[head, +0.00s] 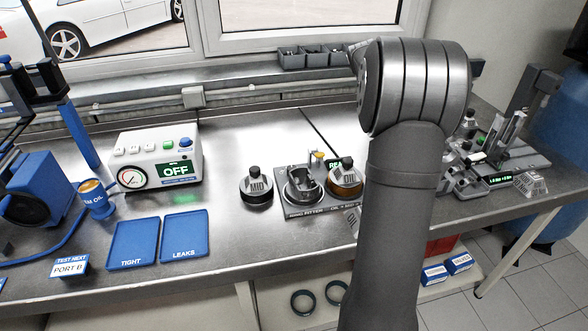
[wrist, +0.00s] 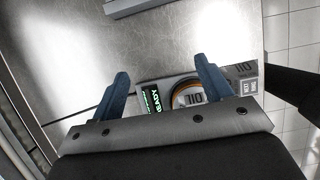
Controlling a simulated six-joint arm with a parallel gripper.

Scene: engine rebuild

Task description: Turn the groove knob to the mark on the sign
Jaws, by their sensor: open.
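The ring fitter (head: 310,211) is a grey plate on the bench with a round metal fixture (head: 304,187) in its middle. A small yellow-topped part (head: 318,156) stands at its back; I cannot tell whether this is the groove knob. A round OIL piece with an orange-brown band (head: 346,180) sits at its right; it also shows in the wrist view (wrist: 190,97). A green READY display (wrist: 151,99) is beside it. My gripper (wrist: 164,80) is open and empty above the fitter.
A round MID piece (head: 257,188) stands left of the fitter. The tester showing OFF (head: 158,160) and blue trays TIGHT (head: 133,262) and LEAKS (head: 184,254) are farther left. Another device (head: 490,181) stands right of my arm. My arm hides part of the bench.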

